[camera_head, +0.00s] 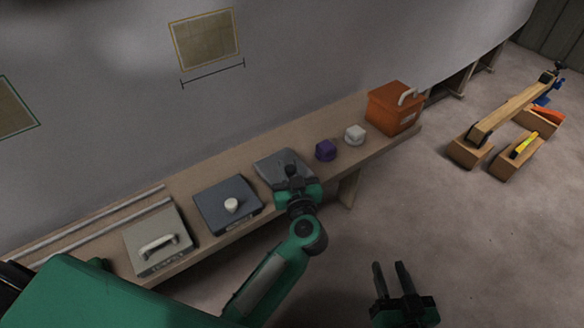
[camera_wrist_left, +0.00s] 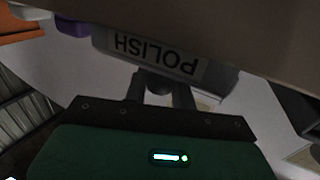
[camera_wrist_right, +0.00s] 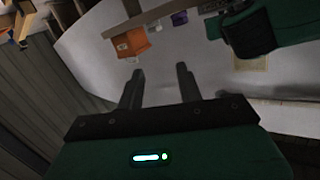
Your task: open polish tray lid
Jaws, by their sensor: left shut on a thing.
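The polish tray (camera_head: 268,168) is a grey box on the bench, third from the left in the head view. Its label "POLISH" (camera_wrist_left: 155,52) shows upside down in the left wrist view. The lid lies flat on it, as far as I can see. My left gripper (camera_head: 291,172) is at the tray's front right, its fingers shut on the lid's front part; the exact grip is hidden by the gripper. Its fingers (camera_wrist_left: 152,82) meet the tray just below the label in the left wrist view. My right gripper (camera_head: 390,266) is open and empty over the floor, away from the bench.
A dark blue-grey box with a white knob (camera_head: 231,204) and a pale box with a bar handle (camera_head: 158,243) stand left of the tray. A purple block (camera_head: 325,150), a white block (camera_head: 355,134) and an orange box (camera_head: 394,108) stand right. Open floor lies in front.

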